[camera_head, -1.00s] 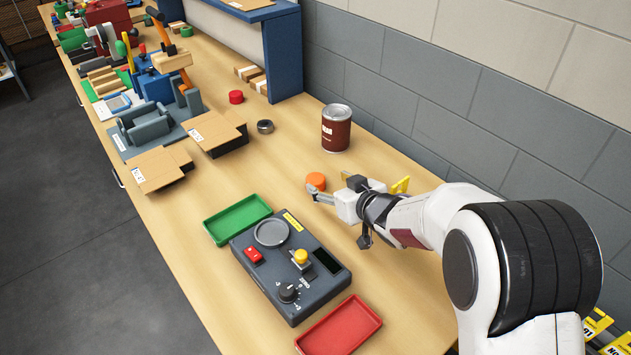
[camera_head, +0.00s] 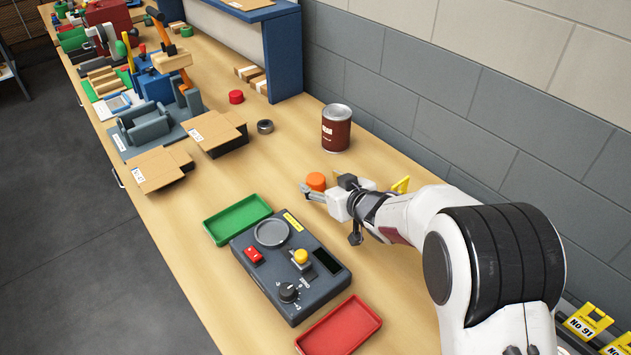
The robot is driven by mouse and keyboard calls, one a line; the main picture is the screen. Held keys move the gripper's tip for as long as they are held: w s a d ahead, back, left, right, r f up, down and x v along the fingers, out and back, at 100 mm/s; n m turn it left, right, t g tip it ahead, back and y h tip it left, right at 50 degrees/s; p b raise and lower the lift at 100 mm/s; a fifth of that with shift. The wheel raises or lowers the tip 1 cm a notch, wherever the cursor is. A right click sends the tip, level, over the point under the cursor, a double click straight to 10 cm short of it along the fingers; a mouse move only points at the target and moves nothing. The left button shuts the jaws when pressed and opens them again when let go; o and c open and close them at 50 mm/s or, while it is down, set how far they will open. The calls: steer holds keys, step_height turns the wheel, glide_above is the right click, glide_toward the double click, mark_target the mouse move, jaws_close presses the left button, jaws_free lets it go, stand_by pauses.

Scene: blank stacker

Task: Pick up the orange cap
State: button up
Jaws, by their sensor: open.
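The orange cap (camera_head: 316,181) sits on the wooden table, in front of the brown can. My gripper (camera_head: 319,187) is open and low over the table at the cap. One finger shows on the near left side of the cap, and the dark other finger shows to its right. The cap appears between or just beyond the fingertips; I cannot tell whether either finger touches it. The cap's lower near part is partly hidden by the gripper.
A brown can (camera_head: 336,129) stands behind the cap near the wall. A grey control box (camera_head: 305,308), a green tray (camera_head: 215,236) and a red tray (camera_head: 372,322) lie nearer. A red cap (camera_head: 236,97) and a dark ring (camera_head: 265,126) lie farther off.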

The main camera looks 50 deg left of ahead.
mark_target(316, 178)
steer(key=shift+a, duration=0.15)
steer(key=shift+w+x, duration=0.1)
steer(key=shift+x, duration=1.15)
steer(key=shift+w+x, duration=0.15)
steer(key=shift+x, duration=1.05)
steer(key=shift+f, duration=0.1)
steer(key=c, duration=0.9)
